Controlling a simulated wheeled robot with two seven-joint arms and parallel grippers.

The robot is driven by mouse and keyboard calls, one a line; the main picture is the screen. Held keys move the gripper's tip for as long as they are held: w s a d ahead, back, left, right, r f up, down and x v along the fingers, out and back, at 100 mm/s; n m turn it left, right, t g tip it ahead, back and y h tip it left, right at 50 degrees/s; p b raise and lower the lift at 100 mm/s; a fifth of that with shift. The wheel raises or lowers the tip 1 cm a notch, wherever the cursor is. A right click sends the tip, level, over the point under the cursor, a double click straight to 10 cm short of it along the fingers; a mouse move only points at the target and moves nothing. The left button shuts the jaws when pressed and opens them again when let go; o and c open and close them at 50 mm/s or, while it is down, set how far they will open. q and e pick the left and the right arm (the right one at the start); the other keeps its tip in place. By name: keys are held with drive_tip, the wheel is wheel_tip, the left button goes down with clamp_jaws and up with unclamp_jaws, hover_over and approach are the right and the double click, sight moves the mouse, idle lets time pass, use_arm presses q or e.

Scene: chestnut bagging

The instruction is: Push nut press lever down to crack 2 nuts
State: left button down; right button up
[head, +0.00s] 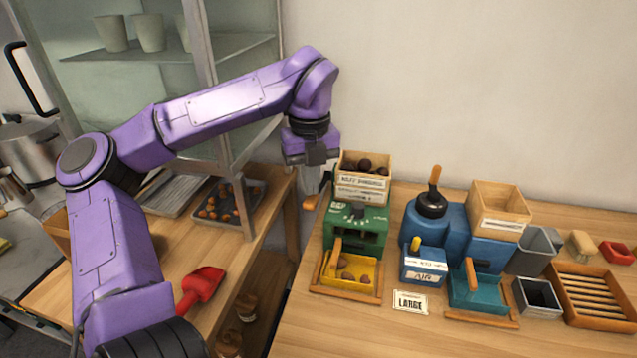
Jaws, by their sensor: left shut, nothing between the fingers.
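A green machine (367,228) with a dial stands on the wooden table, and I take it as the nut press. A wooden crate (377,184) of dark nuts sits on its top. A yellow tray (366,277) at its front holds a few brown nuts. A short orange-brown handle (310,202) shows at the machine's left and looks like the lever; how it joins the machine is unclear. My left gripper (313,182) is shut and empty, pointing down just above this handle. I cannot tell whether they touch. My right gripper is not in view.
A blue machine (457,222) with a wooden-handled black knob and a teal tray (477,291) stand to the right. A red scoop (201,288) and a tray of nuts (228,205) lie on the left counter.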

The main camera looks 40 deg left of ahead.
use_arm(q)
wheel_tip(320, 180, up, 5)
drive_tip(key=p, duration=0.4)
drive_tip(key=shift+r, duration=0.15)
drive_tip(key=shift+w, duration=0.1)
drive_tip(key=shift+f, duration=0.2)
